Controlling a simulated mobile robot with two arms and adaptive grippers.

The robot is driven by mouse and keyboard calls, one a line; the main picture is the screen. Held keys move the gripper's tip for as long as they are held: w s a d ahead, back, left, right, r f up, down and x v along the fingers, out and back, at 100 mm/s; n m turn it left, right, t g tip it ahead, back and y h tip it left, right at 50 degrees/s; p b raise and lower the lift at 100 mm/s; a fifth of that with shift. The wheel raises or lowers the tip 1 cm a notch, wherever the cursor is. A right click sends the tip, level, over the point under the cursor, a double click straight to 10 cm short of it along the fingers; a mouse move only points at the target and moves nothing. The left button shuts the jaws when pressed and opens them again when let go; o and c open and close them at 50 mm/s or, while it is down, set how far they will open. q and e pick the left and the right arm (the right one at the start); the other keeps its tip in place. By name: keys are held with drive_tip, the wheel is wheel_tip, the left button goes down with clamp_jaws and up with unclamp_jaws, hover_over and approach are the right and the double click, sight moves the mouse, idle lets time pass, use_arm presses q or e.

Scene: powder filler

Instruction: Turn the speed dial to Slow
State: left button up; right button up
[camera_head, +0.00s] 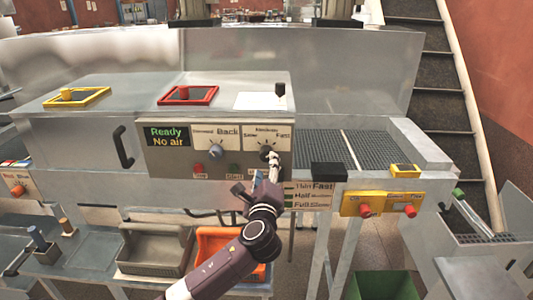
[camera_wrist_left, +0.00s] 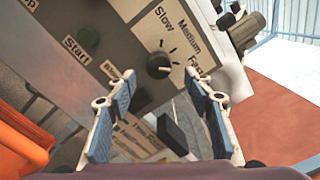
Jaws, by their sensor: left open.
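The speed dial (camera_wrist_left: 158,66) is a dark round knob on the panel, with the labels Slow, Medium and Fast around it in the left wrist view. I cannot tell for sure which label it points to. In the head view the speed dial (camera_head: 266,150) is at the panel's right side, partly covered by my gripper. My left gripper (camera_wrist_left: 160,80) is open, its two blue-padded fingers apart on either side just short of the dial, with nothing between them. In the head view my left gripper (camera_head: 267,170) is just below the dial. My right gripper is not in view.
A Back knob (camera_head: 217,144), a red button (camera_head: 198,168) and a green Start button (camera_head: 235,170) are left of the dial. A display (camera_head: 166,136) reads "Ready, No air". A black block (camera_head: 328,171) is to the right. An orange bin (camera_head: 215,242) stands below.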

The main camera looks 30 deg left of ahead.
sight(266, 157)
use_arm(q)
drive_tip(key=p+x, duration=0.2)
drive_tip(key=x, duration=0.3)
drive_tip(key=shift+w+a, duration=0.5)
drive_tip(key=shift+w, duration=0.3)
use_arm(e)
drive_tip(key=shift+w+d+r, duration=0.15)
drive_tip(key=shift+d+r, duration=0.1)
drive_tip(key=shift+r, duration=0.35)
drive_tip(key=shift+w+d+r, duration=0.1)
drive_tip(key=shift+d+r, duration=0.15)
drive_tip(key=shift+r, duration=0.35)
use_arm(q)
drive_tip(key=shift+c, duration=0.4)
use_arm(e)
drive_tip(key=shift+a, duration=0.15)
use_arm(q)
drive_tip(key=c, duration=0.5)
drive_tip(key=shift+f, duration=0.1)
drive_tip(key=c, duration=0.6)
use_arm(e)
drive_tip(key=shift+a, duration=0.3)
